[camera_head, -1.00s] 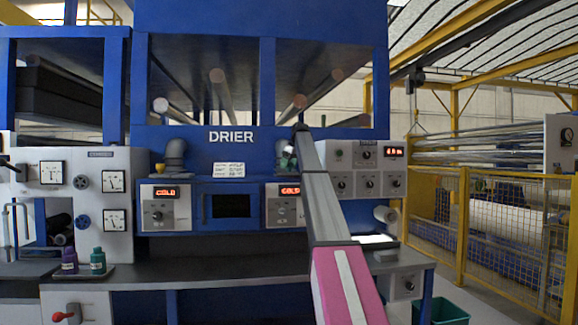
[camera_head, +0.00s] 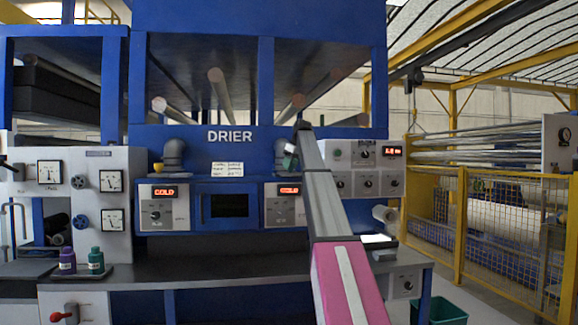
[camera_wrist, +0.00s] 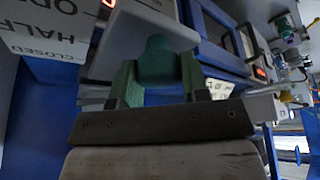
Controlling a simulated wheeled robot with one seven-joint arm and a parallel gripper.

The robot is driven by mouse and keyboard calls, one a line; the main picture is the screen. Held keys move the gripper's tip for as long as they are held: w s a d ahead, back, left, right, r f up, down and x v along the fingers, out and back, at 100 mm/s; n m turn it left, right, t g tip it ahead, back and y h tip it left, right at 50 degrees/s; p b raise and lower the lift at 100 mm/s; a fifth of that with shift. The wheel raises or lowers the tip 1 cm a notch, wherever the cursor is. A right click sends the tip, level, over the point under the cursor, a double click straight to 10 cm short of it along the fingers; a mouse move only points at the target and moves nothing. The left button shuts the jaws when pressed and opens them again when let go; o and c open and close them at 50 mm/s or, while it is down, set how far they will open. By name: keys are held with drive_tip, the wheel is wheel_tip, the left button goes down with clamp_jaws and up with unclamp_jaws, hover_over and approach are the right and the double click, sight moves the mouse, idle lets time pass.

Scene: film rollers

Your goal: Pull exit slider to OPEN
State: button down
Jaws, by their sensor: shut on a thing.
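In the wrist view my gripper (camera_wrist: 157,82) has its green fingers shut on the green knob (camera_wrist: 157,60) of the exit slider. The knob stands on a light grey plate (camera_wrist: 125,35), which appears tilted in this view. Beside the plate, at upper left, a white scale (camera_wrist: 50,28) carries the words CLOSED and HALF; its upper marking is cut off. I cannot tell which mark the slider lines up with. In the head view my gripper (camera_head: 290,160) is small and mostly hidden by my arm, in front of the blue drier front.
The blue drier (camera_head: 230,135) has a white label sheet (camera_head: 227,169) and two panels reading COLD, the left panel (camera_head: 164,207) fully visible. A dark worktop (camera_head: 220,265) lies below. Purple (camera_head: 67,261) and green (camera_head: 96,261) bottles stand at left. A yellow fence (camera_head: 500,230) is at right.

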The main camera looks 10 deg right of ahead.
drive_tip(key=shift+s, duration=0.25)
drive_tip(key=c, duration=0.7)
unclamp_jaws()
drive_tip(key=shift+o, duration=0.2)
drive_tip(key=shift+s+d+r, duration=0.1)
drive_tip(key=shift+r, duration=0.35)
drive_tip(key=v, duration=1)
drive_tip(key=shift+f, duration=0.1)
